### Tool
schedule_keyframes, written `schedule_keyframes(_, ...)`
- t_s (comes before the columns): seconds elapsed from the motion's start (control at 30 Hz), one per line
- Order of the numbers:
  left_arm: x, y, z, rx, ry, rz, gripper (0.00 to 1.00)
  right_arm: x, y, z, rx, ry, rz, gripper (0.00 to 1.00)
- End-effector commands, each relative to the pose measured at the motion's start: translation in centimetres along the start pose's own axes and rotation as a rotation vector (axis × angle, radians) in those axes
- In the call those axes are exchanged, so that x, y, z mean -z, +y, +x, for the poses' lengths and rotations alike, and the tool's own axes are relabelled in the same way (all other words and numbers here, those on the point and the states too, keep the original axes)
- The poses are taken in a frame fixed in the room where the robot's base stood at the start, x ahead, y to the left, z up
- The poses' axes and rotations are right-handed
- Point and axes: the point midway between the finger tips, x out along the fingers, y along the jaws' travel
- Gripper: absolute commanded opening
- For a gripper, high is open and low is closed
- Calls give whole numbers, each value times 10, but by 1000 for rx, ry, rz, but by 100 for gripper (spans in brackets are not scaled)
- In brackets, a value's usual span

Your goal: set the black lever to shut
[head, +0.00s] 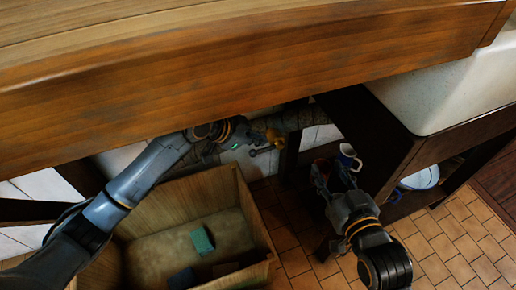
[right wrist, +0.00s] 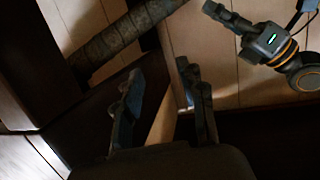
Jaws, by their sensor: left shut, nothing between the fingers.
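A brass-coloured fitting (head: 273,138) shows on the pipe under the wooden counter in the head view. A small dark piece (head: 260,151) shows just below and left of it; I cannot tell if it is the black lever, nor how it is set. My left gripper (head: 256,135) is shut and empty, close beside the fitting; I cannot tell if they touch. It also shows at the upper right of the right wrist view (right wrist: 212,10), where no lever is visible. My right gripper (head: 334,172) is open and empty, lower right of the fitting. Its fingers stand apart in its wrist view (right wrist: 163,85).
The thick counter edge (head: 230,75) overhangs the pipe (right wrist: 125,35). A wooden crate (head: 190,195) with a green block (head: 202,240) stands below my left arm. A white and blue mug (head: 348,157) is behind my right gripper. Tiled floor (head: 440,240) is clear at the right.

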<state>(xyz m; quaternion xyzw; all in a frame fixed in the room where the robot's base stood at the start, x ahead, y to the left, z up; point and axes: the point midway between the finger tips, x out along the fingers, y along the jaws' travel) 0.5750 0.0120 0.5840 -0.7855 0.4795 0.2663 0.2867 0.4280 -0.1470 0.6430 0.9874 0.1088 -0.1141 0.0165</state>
Motion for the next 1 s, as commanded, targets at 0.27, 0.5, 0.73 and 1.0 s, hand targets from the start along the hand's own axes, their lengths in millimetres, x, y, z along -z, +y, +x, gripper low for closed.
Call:
schedule_keyframes(0.27,-18,1,23,0,-1,-1,0,51,-8,0,18,288,4,40)
schedule_keyframes(0.5,-27,1,32,0,-1,0,0,78,-11,-8,25,438,8,40)
schedule_keyframes(0.73,-29,0,33,0,0,0,0,84,-12,-10,27,472,9,40)
schedule_keyframes(1.0,-29,0,33,0,0,0,0,84,-12,-10,27,472,9,40)
